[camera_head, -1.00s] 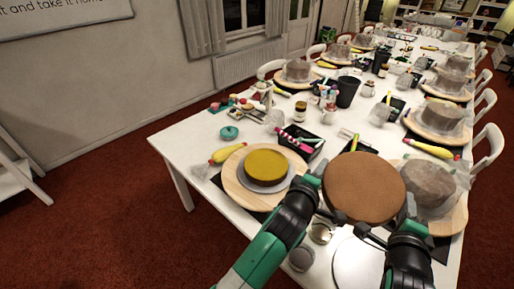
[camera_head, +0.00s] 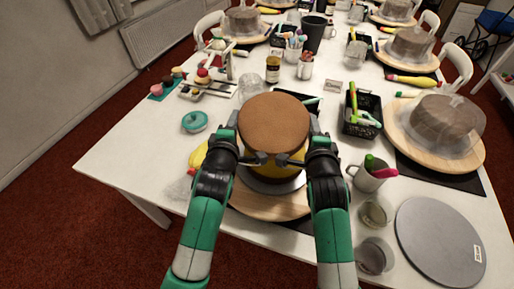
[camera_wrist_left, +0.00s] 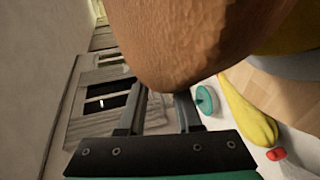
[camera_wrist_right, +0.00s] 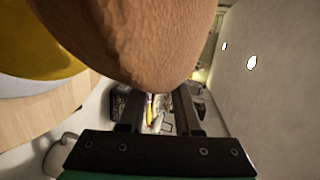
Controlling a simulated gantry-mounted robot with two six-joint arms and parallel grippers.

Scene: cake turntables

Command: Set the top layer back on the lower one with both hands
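The brown top layer (camera_head: 274,122) is between my two grippers and appears level. It overlaps the yellow lower layer (camera_head: 262,171) in the head view; I cannot tell whether they touch. The yellow layer sits on a grey disc (camera_head: 272,187) on a round wooden board (camera_head: 268,207). My left gripper (camera_head: 249,158) is at the top layer's near left side, my right gripper (camera_head: 291,160) at its near right side. In the wrist views the fingers stand apart, with the brown layer (camera_wrist_left: 185,35) (camera_wrist_right: 145,40) hiding their tips.
A yellow piping bag (camera_head: 197,157) and teal lidded dish (camera_head: 194,121) lie left of the board. A mug (camera_head: 368,177), glasses (camera_head: 375,213), black basket (camera_head: 360,122) and bare grey disc (camera_head: 440,240) stand right. A covered cake (camera_head: 440,125) is further right.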

